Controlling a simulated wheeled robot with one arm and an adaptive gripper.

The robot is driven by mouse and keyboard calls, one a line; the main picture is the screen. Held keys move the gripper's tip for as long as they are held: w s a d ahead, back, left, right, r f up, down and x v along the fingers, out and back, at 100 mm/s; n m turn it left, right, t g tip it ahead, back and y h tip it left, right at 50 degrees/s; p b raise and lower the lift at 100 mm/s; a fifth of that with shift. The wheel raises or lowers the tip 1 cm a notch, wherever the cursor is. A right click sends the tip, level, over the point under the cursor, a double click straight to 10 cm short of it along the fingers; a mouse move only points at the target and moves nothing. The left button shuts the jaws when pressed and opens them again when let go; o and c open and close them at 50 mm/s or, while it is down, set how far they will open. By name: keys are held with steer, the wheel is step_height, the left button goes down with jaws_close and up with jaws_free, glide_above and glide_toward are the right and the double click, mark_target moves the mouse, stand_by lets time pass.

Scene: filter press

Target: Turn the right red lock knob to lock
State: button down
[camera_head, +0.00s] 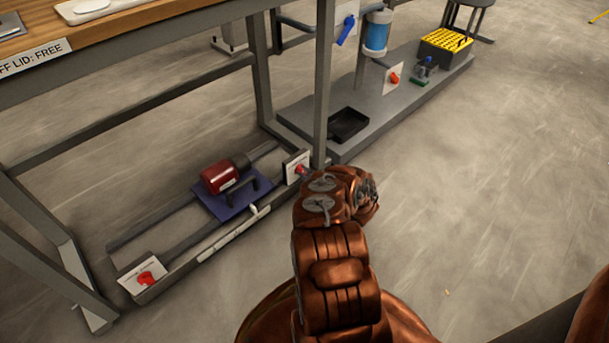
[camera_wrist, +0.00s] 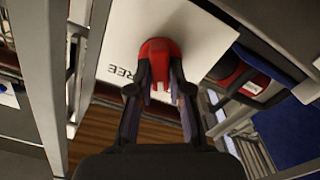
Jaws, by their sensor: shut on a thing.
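The right red lock knob (camera_head: 301,170) sits on a small white plate (camera_head: 291,163) at the right end of the low rail frame, by the table leg. In the wrist view, my gripper (camera_wrist: 160,78) is shut on this knob (camera_wrist: 158,48), one finger on each side. The white plate (camera_wrist: 125,38) behind it carries the printed word "FREE", seen rotated. In the head view my arm hides the gripper. The left red knob (camera_head: 146,278) is on its own white plate at the near left end of the frame, away from the gripper.
A red motor (camera_head: 222,177) rests on a blue plate (camera_head: 238,205) between the rails. The grey table leg (camera_head: 321,90) stands close to my wrist. Behind is a grey plinth (camera_head: 375,118) with a black tray (camera_head: 348,125) and another red knob (camera_head: 394,78).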

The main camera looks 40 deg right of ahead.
steer(key=shift+w+a+n, duration=0.1)
steer(key=shift+w+n, duration=0.05)
steer(key=shift+n, duration=0.45)
steer(key=c, duration=1.1)
jaws_free()
steer(key=shift+s, duration=0.2)
steer(key=s, duration=1.1)
steer(key=shift+s+a, duration=0.1)
steer(key=shift+s, duration=0.3)
